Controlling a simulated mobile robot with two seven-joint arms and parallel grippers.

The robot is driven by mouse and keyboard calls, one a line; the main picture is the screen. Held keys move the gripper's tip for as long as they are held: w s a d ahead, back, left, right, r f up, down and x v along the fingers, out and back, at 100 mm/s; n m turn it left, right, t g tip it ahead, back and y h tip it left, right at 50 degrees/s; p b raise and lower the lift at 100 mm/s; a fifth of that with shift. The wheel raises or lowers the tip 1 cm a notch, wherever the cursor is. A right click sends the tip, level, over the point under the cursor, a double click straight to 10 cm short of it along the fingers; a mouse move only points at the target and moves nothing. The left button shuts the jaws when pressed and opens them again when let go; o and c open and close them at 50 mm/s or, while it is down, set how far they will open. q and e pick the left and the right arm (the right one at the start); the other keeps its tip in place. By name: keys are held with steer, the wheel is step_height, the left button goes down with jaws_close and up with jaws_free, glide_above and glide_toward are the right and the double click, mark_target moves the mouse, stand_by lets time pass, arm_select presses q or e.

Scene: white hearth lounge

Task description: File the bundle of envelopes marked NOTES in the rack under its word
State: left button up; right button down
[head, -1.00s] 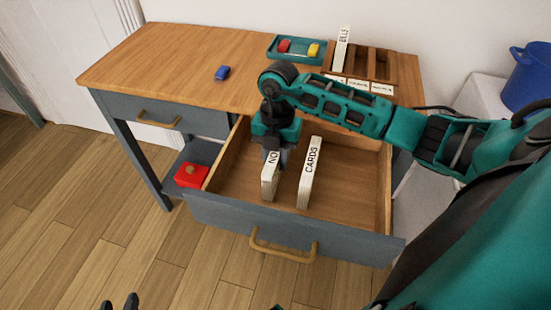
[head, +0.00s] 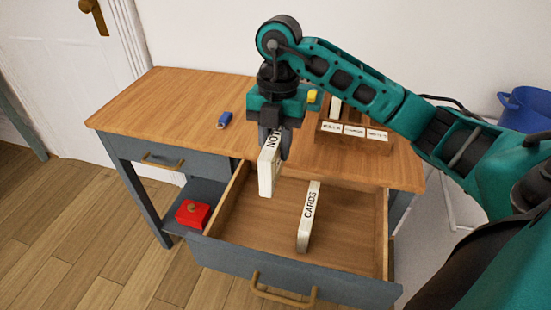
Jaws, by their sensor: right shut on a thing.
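My right gripper (head: 271,140) is shut on the NOTES bundle (head: 268,172), a white upright block with its word partly covered by the fingers. It hangs above the left part of the open drawer (head: 255,218). The CARDS bundle (head: 308,218) stands in the drawer to its right. The wooden rack (head: 325,138) sits at the back right of the desk top, with word labels on its front too small to read surely. My right arm hides much of the rack and the bundle standing in it. My left gripper is out of view.
A blue object (head: 225,119) lies on the desk top (head: 165,105). A yellow piece (head: 312,96) shows behind my arm. A red box (head: 193,213) sits on the lower shelf at left. A blue bucket (head: 526,110) stands at far right. The left desk top is clear.

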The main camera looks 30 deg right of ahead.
steer(key=shift+r, duration=0.95)
